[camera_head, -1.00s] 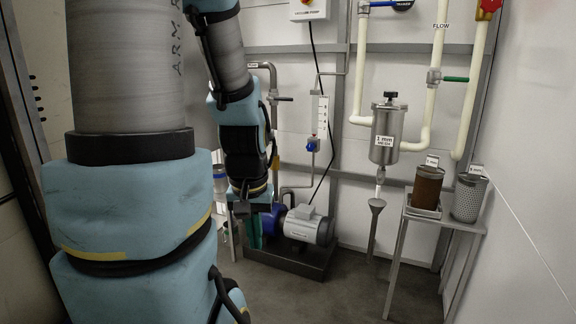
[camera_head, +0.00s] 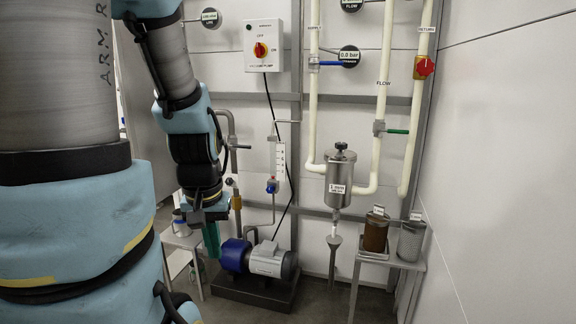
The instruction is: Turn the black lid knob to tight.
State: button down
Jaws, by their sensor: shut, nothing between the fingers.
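The black lid knob (camera_head: 340,146) sits on top of the steel strainer canister (camera_head: 339,181), which is fixed in the white pipework on the back wall and carries a "1 mm" label. How tight the knob is cannot be told from here. My gripper (camera_head: 211,240) hangs pointing down at the left, well apart from the knob and lower than it. Its teal fingers are close together with nothing seen between them.
A small metal table (camera_head: 394,262) at the right bears a rusty brown basket (camera_head: 375,233) and a perforated metal basket (camera_head: 411,240). A blue and grey pump (camera_head: 265,260) stands on the floor below. A red valve handle (camera_head: 424,67) is at upper right. Open space lies before the canister.

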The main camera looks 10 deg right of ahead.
aim_at(341, 146)
jog(key=i+l+z, duration=0.25)
jog(key=i, duration=0.5)
jog(key=i+z, duration=0.25)
jog(key=i, duration=0.5)
